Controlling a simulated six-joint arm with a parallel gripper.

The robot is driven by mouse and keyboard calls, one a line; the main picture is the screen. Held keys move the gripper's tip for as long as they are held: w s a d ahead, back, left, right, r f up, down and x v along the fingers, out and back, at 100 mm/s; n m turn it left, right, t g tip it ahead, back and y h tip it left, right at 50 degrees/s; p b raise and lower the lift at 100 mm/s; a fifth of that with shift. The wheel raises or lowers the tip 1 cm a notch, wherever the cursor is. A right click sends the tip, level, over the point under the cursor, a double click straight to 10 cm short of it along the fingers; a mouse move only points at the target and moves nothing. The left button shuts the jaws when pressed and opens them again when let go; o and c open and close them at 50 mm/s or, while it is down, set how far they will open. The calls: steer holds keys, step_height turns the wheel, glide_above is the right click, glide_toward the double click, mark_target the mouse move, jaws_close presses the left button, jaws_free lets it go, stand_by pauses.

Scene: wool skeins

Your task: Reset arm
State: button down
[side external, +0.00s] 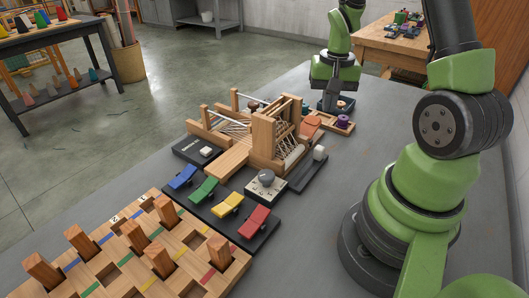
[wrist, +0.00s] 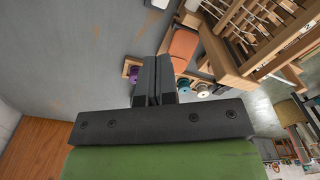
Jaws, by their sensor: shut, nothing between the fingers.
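My gripper (wrist: 155,60) is in the middle of the wrist view. Its two dark fingers are together with nothing between them. In the side external view its dark end (side external: 331,103) hangs low at the back of the grey table, behind the wooden loom, and its fingertips are hard to make out. In the wrist view a purple spool (wrist: 133,73) is just left of the fingers and a pale spool (wrist: 203,89) is to their right. How far the fingertips are above the spools and table cannot be told.
The wooden loom (side external: 265,140) stands mid-table, with an orange piece (side external: 310,124) beside it. Blue, green, yellow and red pedals (side external: 228,204) and a dial box (side external: 265,184) are in front. A wooden peg board (side external: 195,240) fills the near left. Bare table (side external: 320,220) lies right.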

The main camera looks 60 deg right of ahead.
step_height(320, 180, up, 6)
steer(key=n+t, duration=0.1)
glide_above(319, 153)
steer(key=w, duration=0.2)
steer(key=s+a+r+n+t, duration=0.3)
steer(key=a+r+n+t, duration=0.1)
steer(key=a+r, duration=0.6)
steer(key=s+a+r+n+t+y, duration=0.1)
steer(key=s+a+r+n+y, duration=0.1)
steer(key=s+a, duration=0.3)
steer(key=shift+s+a+n+t, duration=0.3)
steer(key=shift+a+t, duration=0.1)
steer(key=shift+a, duration=0.25)
steer(key=shift+w, duration=0.1)
steer(key=w+d+f+m+g+h, duration=0.2)
steer(key=w+d+f+g, duration=0.2)
steer(key=w+d+f, duration=0.55)
steer(key=shift+s+d+f+g, duration=0.5)
steer(key=shift+d+f, duration=1.3)
steer(key=shift+f, duration=0.85)
steer(key=shift+s+d+f+g, duration=0.5)
steer(key=shift+d+f, duration=1.25)
steer(key=shift+f, duration=0.95)
steer(key=shift+s+d+f+g, duration=0.35)
steer(key=shift+d+f+g, duration=0.25)
steer(key=shift+d+f, duration=1.65)
